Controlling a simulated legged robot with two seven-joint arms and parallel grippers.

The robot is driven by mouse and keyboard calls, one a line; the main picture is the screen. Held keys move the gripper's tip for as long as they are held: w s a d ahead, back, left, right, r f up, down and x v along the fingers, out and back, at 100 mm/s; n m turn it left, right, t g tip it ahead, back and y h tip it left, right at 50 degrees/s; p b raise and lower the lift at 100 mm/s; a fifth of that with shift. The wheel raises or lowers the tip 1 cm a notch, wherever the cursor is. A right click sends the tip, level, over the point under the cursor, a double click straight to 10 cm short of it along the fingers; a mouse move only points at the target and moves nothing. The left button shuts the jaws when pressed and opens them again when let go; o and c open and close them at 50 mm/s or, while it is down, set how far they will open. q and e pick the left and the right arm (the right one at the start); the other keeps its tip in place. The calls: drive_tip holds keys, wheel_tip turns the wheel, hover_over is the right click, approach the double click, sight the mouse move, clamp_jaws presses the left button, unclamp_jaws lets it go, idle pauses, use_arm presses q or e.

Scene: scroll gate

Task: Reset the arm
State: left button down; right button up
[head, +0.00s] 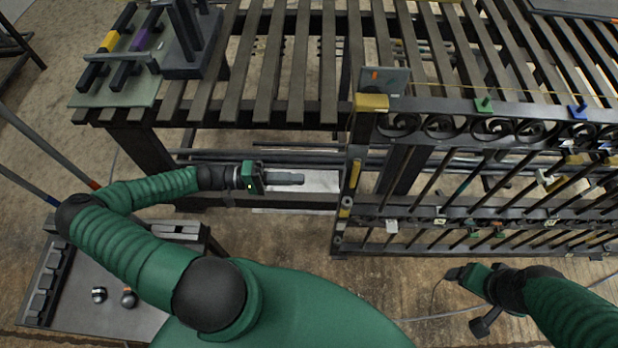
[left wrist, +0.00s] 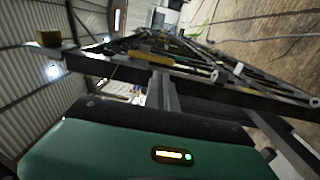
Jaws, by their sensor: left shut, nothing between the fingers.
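My left arm reaches in from the left in the head view. Its gripper (head: 298,179) points right, with the dark fingers together and empty. It is in front of the slatted bench and left of the gate post, apart from both as far as I can see. My right gripper (head: 456,273) is at the lower right, in front of the gate, pointing left. Its fingers are too small and dark to read. The scroll gate (head: 480,210) stands upright at the right.
The slatted bench (head: 262,75) spans the back, with a fixture board (head: 120,92) on its left end. A low grey tray table (head: 75,290) with two small round parts stands at lower left, beneath my left arm. Wooden floor (head: 375,275) shows bare in front of the gate.

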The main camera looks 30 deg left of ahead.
use_arm(q)
drive_tip(key=s+d+f+m+g+y+p, duration=0.1)
drive_tip(key=s+d+f+m+g+y, duration=0.45)
drive_tip(key=s+g, duration=0.5)
drive_tip(key=w+d+r+t+y, duration=0.1)
drive_tip(key=w+r+t+y, duration=0.1)
drive_tip(key=r+y, duration=0.3)
drive_tip(key=w+d+r+t+y, duration=0.1)
drive_tip(key=w+r+y, duration=0.3)
drive_tip(key=r, duration=0.4)
drive_tip(key=shift+w+d+m+t+y+p, duration=0.15)
drive_tip(key=shift+w+m+t+y+p, duration=0.25)
drive_tip(key=shift+y, duration=0.15)
use_arm(e)
drive_tip(key=shift+s+a+r, duration=0.1)
drive_tip(key=shift+a+r, duration=0.05)
drive_tip(key=shift+r, duration=0.35)
drive_tip(key=shift+s+a+r, duration=0.1)
drive_tip(key=shift+r, duration=0.35)
use_arm(q)
drive_tip(key=shift+a+f, duration=0.1)
drive_tip(key=shift+a, duration=0.2)
use_arm(e)
drive_tip(key=shift+w+a, duration=0.1)
drive_tip(key=shift+a, duration=0.15)
